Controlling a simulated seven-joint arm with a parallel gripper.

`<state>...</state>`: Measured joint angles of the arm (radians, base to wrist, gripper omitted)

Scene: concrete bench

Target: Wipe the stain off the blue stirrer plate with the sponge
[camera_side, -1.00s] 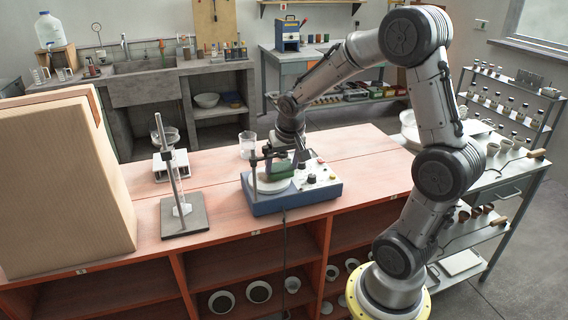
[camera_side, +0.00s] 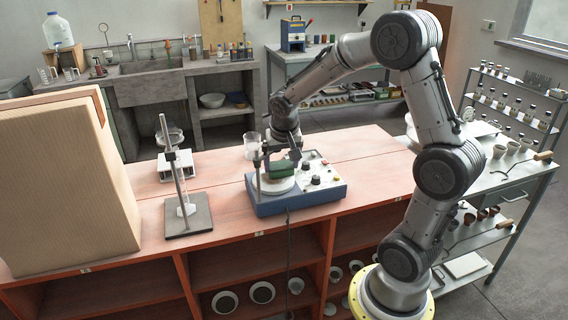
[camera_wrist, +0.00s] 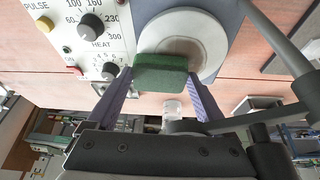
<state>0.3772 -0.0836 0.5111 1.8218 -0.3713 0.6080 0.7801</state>
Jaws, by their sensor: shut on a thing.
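The blue stirrer plate (camera_side: 298,200) stands on the bench, with a round white top (camera_side: 272,187) and a knob panel on its right. In the wrist view the white top (camera_wrist: 208,62) carries a faint brownish patch (camera_wrist: 185,47), partly covered by the sponge. My gripper (camera_wrist: 159,76) is shut on the green sponge (camera_wrist: 160,70), one finger at each end. In the side view the sponge (camera_side: 283,170) is over the white top, at its back right part. I cannot tell whether it touches the surface.
A dark clamp rod (camera_side: 256,172) rises at the stirrer's left side, close to my gripper. Bench right of the stirrer is clear.

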